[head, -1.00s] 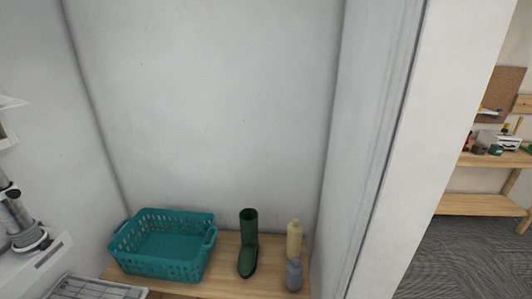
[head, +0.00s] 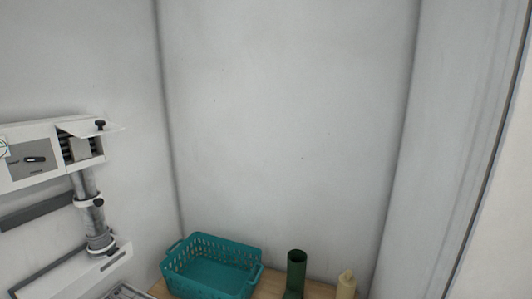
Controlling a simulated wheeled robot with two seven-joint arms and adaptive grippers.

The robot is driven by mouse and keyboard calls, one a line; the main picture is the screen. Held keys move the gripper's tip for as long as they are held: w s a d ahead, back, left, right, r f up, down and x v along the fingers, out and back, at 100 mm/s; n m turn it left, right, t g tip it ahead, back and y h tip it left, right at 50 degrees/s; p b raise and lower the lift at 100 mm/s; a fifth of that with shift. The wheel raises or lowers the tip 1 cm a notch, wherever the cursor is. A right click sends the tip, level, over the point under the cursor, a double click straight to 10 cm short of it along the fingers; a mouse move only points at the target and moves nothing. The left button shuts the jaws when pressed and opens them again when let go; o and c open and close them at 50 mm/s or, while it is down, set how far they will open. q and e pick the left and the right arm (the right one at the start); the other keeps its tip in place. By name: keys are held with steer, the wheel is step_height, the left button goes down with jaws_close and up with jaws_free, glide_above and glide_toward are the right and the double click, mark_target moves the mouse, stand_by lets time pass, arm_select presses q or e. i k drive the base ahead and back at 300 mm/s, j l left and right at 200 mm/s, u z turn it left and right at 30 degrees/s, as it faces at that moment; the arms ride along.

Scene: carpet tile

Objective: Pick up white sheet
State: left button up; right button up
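No white sheet shows in the head view. Neither of my grippers is in view. A teal plastic basket (head: 212,262) with perforated sides stands on a wooden surface (head: 268,287) at the bottom of the picture and looks empty. What lies below the lower picture edge is hidden.
A green boot (head: 296,274) and a cream bottle (head: 346,285) stand right of the basket. A white wall unit with a grey pipe (head: 87,190) is at the left. Bare grey walls (head: 285,120) close off the back and right, with a white edge at far right.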

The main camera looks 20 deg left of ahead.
mark_target(80, 149)
steer(key=u, duration=1.75)
steer(key=z, duration=0.15)
